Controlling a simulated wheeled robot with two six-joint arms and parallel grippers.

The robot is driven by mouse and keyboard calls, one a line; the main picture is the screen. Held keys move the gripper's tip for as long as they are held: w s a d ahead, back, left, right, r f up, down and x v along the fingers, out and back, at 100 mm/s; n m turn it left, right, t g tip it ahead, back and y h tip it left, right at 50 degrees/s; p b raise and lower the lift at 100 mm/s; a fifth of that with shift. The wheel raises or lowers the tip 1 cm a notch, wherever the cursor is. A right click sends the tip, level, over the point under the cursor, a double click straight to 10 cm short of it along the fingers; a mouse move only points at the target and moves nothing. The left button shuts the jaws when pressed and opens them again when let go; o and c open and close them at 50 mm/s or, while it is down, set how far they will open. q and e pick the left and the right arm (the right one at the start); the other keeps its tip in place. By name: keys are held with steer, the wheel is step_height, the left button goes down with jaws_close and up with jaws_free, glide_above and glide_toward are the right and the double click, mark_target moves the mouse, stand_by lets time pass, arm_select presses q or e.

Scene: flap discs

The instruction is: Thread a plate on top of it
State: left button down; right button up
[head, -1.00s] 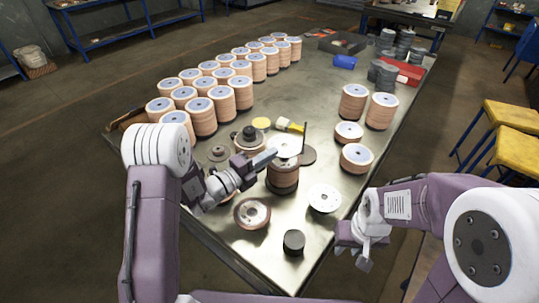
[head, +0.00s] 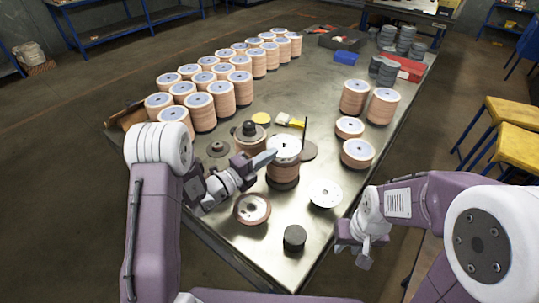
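Another white plate (head: 326,188) lies flat on the table to the right. My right gripper (head: 364,256) hangs empty beyond the table's right edge; its finger gap is too small to read.
Rows of disc stacks (head: 226,92) fill the far left. More stacks (head: 383,108) stand at right. A thin dark rod (head: 306,130) rises behind the work stack. A loose disc (head: 252,209) and black cylinder (head: 294,238) lie in front.

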arm_select(q)
steer(key=shift+f, duration=0.1)
stand_by(0.3)
steer(key=shift+f+b, duration=1)
steer(key=shift+f, duration=0.3)
steer(key=c, duration=1.6)
jaws_free()
steer(key=shift+r, duration=0.1)
steer(key=shift+s, duration=0.1)
steer(key=shift+f, duration=0.2)
steer(key=v, duration=0.9)
steer(key=shift+r+b, duration=0.25)
steer(key=shift+b, duration=0.05)
steer(key=shift+r, duration=0.1)
